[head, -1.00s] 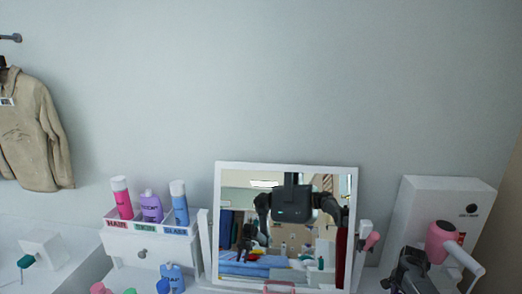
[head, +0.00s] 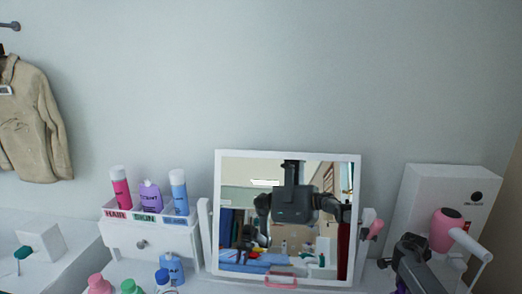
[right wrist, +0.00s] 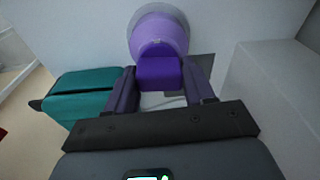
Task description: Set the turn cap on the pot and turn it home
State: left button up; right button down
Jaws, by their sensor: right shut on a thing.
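In the right wrist view, my right gripper (right wrist: 160,90) is shut on a purple block-shaped grip (right wrist: 158,74). A round purple piece with a pale, translucent-looking rim (right wrist: 158,38) lies directly beyond the grip; they look like one cap, but whether a pot is under it I cannot tell. In the head view, my right arm's wrist (head: 411,262) shows at the lower right, in front of the white box. A little purple (head: 401,286) shows beside it at the bottom edge. My left gripper is not directly in view.
A framed mirror (head: 217,220) stands left of my right arm; a pink hair dryer (head: 446,231) is close on its right, before a white box (head: 430,185). A bottle rack (head: 150,238) stands further left. A teal object (right wrist: 85,95) lies beside the right gripper.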

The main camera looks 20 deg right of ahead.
aim_at(404, 288)
jog(key=shift+f, duration=0.15)
jog(key=shift+c, duration=1.7)
grip_release()
jog(key=shift+o, duration=1.2)
jog(key=shift+r, duration=0.2)
notch_tip(404, 288, up, 3)
jog(key=p, duration=0.4)
jog(key=shift+w+a+r, duration=0.1)
jog(key=shift+a+r, duration=0.05)
jog(key=shift+r, duration=0.05)
jog(key=r+p, duration=0.4)
jog(key=shift+w+a+r+p, duration=0.1)
jog(key=shift+a+r+p, duration=0.1)
jog(key=shift+a+p, duration=0.1)
